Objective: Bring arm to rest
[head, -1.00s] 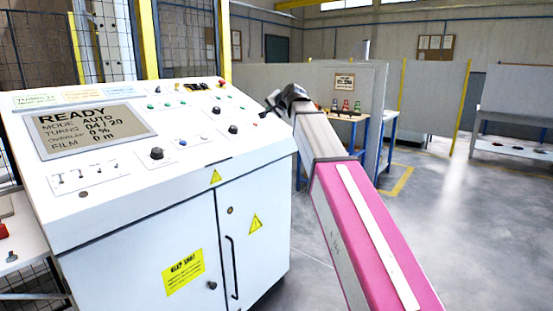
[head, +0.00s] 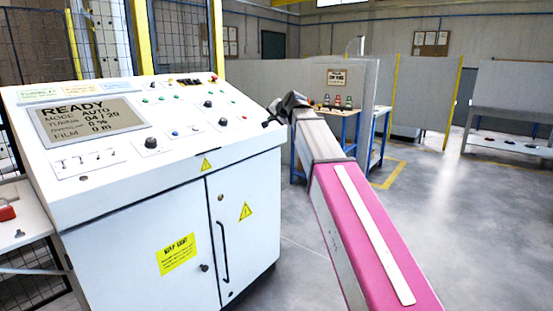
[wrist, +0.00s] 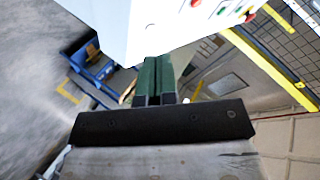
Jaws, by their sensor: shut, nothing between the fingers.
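My arm, pink and grey, reaches forward from the lower right in the head view. My gripper (head: 272,114) is at its far end, small and dark, near the right edge of the white control console (head: 130,235). In the wrist view my gripper (wrist: 154,80) shows two green-and-black fingers side by side, closed together with nothing between them. The console's white side (wrist: 130,30) shows beyond the fingertips. The console's screen (head: 95,122) reads READY, MODE AUTO, TURNS 04 / 20.
A blue-legged table (head: 350,125) with small coloured items stands behind the arm, before a grey partition (head: 300,75). A grey bench (head: 510,145) stands at the far right. A wire fence (head: 60,45) rises behind the console. The floor at right is open.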

